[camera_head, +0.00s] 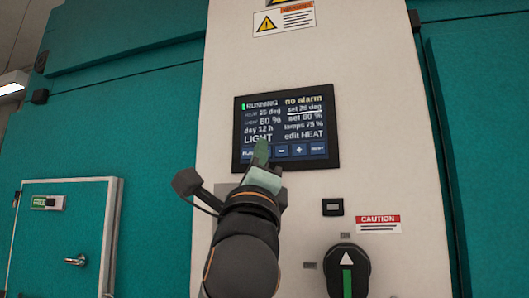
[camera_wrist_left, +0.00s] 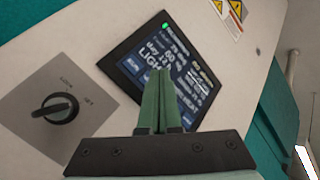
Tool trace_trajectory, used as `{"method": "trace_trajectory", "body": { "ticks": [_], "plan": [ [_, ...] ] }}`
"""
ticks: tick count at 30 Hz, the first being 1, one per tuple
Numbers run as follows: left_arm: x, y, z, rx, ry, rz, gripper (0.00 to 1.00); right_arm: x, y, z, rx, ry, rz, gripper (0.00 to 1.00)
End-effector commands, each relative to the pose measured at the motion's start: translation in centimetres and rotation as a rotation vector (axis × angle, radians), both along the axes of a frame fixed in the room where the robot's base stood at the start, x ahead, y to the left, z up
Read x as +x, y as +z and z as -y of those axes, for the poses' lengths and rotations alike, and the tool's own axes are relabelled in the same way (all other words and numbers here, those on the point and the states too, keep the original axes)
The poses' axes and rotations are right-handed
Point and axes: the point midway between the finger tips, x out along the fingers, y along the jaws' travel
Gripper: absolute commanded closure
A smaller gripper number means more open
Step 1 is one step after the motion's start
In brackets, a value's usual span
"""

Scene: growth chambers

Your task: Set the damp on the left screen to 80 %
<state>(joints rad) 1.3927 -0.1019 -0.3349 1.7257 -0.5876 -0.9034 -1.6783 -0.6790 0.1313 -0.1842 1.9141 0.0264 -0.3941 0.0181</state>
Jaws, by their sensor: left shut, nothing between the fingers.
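The screen (camera_head: 288,122) is a dark panel in a black frame on a pale column; it also shows tilted in the left wrist view (camera_wrist_left: 192,62). My right gripper is not in view.
A key switch marked LOCK and SET (camera_wrist_left: 62,109) is beside the screen in the wrist view. Below are a small black socket (camera_head: 332,207), a caution label (camera_head: 378,224) and a black knob with a green stripe (camera_head: 347,270). A teal door (camera_head: 62,225) stands left.

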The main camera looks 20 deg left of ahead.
Motion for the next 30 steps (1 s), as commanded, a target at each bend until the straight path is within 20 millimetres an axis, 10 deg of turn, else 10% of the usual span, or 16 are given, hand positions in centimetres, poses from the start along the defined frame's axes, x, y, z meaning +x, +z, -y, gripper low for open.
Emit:
{"method": "trace_trajectory", "body": {
  "ticks": [30],
  "plan": [
    [0.89,-0.03,0.02,0.000,0.000,-0.001,1.00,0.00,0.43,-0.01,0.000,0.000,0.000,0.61]
  ]
}}
